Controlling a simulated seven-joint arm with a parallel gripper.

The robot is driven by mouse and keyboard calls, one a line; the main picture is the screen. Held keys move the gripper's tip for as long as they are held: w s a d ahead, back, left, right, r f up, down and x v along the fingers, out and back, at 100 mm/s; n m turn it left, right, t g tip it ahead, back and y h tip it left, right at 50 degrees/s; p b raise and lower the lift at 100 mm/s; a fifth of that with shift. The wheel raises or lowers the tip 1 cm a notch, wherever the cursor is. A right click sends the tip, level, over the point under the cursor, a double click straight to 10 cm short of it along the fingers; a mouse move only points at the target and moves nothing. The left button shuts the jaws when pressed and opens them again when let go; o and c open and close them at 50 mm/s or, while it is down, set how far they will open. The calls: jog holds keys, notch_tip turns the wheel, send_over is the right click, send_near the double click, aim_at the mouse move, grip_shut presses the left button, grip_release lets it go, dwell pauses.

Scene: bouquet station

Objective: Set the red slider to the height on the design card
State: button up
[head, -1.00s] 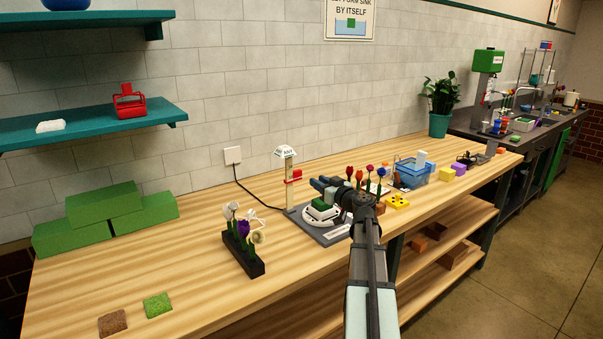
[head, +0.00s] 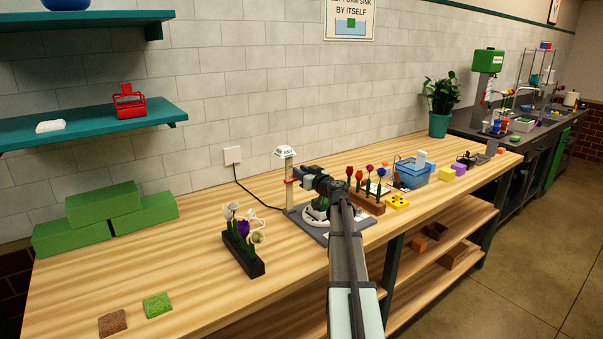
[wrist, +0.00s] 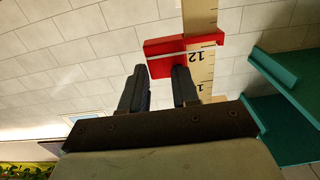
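The red slider (wrist: 165,62) sits on an upright pale ruler post (wrist: 200,20), close to the number 12 in the wrist view. In the head view the red band of the slider (head: 291,181) shows on the post, below its white cap. My gripper (wrist: 158,72) is open, with its two dark fingertips at the slider's block. The right finger overlaps the block, and contact cannot be told. In the head view my gripper (head: 306,173) is just right of the post and hides the block. I cannot make out the design card.
A dark flower holder (head: 245,260) is to the left. A brown flower block (head: 366,203) and a blue basket (head: 415,177) are to the right.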

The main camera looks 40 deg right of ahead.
jog(key=shift+c, duration=0.4)
grip_shut()
jog(key=shift+r, duration=0.1)
notch_tip(320, 180, up, 8)
jog(key=shift+r, duration=0.2)
dwell(0.4)
grip_release()
jog(key=shift+r, duration=0.1)
jog(key=shift+o, duration=0.4)
jog(key=shift+f, duration=0.2)
